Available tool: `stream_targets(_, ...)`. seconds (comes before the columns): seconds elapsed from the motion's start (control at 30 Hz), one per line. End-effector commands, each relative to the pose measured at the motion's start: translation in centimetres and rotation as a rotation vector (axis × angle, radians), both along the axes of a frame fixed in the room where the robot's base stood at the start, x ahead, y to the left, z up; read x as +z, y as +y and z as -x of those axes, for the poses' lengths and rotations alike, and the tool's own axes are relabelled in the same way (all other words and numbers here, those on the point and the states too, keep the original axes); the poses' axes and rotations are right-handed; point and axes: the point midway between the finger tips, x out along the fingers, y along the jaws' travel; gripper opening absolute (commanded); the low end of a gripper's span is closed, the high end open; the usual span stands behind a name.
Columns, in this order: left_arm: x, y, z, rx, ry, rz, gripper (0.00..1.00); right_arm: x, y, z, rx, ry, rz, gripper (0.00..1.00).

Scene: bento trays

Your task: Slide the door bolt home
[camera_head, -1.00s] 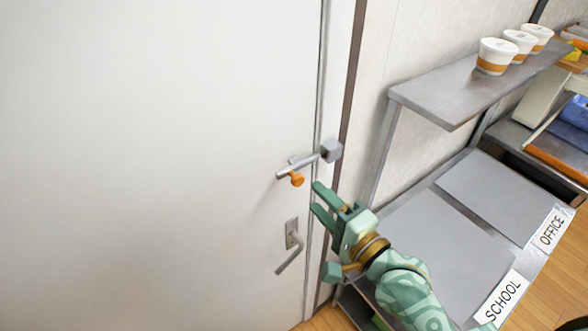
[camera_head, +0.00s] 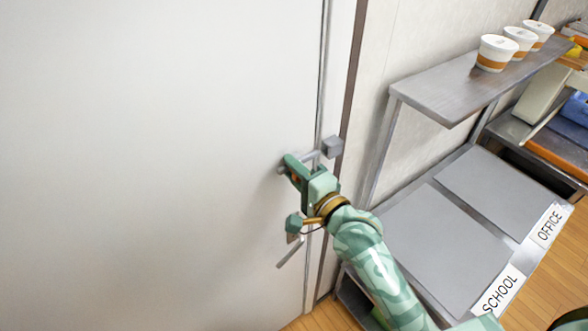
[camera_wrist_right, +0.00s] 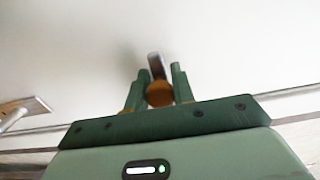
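The door bolt (camera_head: 309,157) is a grey metal bar near the right edge of the white door (camera_head: 160,160). Its right end meets the grey keeper block (camera_head: 332,147) on the frame side. My right gripper (camera_head: 290,169) is at the bolt, with its green fingers around the orange knob (camera_wrist_right: 159,94). In the right wrist view the knob fills the gap between the fingers (camera_wrist_right: 161,88), which look shut on it. The bar's grey end (camera_wrist_right: 155,64) shows beyond the knob. In the head view the gripper hides most of the knob and part of the bar. My left gripper is not in view.
The door handle (camera_head: 290,252) hangs just below my right gripper and is partly hidden. To the right are a metal shelf (camera_head: 440,98) with white cups (camera_head: 497,53) and a lower counter with trays labelled SCHOOL (camera_head: 500,294) and OFFICE (camera_head: 550,225).

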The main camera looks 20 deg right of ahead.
Motion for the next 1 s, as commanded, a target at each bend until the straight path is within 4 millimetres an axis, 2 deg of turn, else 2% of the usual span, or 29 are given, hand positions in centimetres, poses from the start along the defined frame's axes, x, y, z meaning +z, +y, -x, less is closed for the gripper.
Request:
stream_targets(0.13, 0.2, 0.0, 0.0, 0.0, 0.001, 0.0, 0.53, 0.0, -0.4, -0.1, 0.0, 0.0, 0.003, 0.0)
stream_targets(0.4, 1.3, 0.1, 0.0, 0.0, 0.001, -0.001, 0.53, 0.0, -3.7, -1.3, -0.001, 0.001, 0.005, 0.0)
stream_targets(0.67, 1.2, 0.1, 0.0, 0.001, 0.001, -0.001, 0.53, -0.1, -3.9, -1.3, -0.002, 0.002, 0.001, 0.0)
stream_targets(0.7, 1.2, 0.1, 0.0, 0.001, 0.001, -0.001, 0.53, -0.1, -3.9, -1.3, -0.002, 0.002, 0.001, 0.27)
stream_targets(0.77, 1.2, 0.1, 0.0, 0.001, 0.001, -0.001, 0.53, -0.1, -3.8, -1.3, -0.002, 0.002, 0.001, 0.44)
stream_targets(0.8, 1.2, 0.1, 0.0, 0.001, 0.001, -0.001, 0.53, -0.1, -3.8, -1.3, -0.002, 0.002, 0.001, 0.46)
stream_targets(1.0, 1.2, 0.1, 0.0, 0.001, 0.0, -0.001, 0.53, -0.1, -3.8, -1.3, -0.001, 0.001, 0.0, 0.46)
